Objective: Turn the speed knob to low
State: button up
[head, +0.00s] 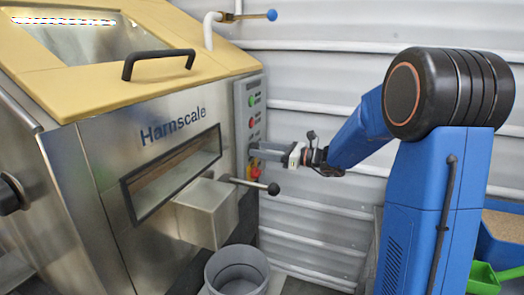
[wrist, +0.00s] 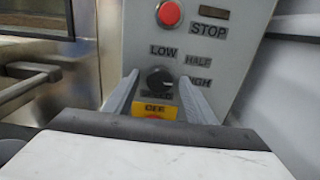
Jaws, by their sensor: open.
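The speed knob (wrist: 159,79) is a round black dial on the grey control panel (wrist: 230,95), with LOW above it, HALF at its upper right and HIGH at its right. Which label its pointer faces is too blurred to tell. My gripper (wrist: 158,86) is open, with one finger on each side of the knob; whether they touch it I cannot tell. In the head view my gripper (head: 256,151) is at the panel on the machine's right side, and the knob is hidden there.
A red STOP button (wrist: 169,13) sits above the knob. A yellow plate with a red part (wrist: 154,113) is just below, partly hidden by my gripper. A black-knobbed lever (head: 272,188) sticks out under the panel. A grey bucket (head: 237,272) stands below.

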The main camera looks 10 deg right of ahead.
jog(key=c, duration=1.1)
jog(key=shift+o, duration=0.3)
jog(key=shift+n, duration=0.3)
jog(key=n, duration=1.7)
jog(key=shift+f+n, duration=0.1)
jog(key=shift+n, duration=0.2)
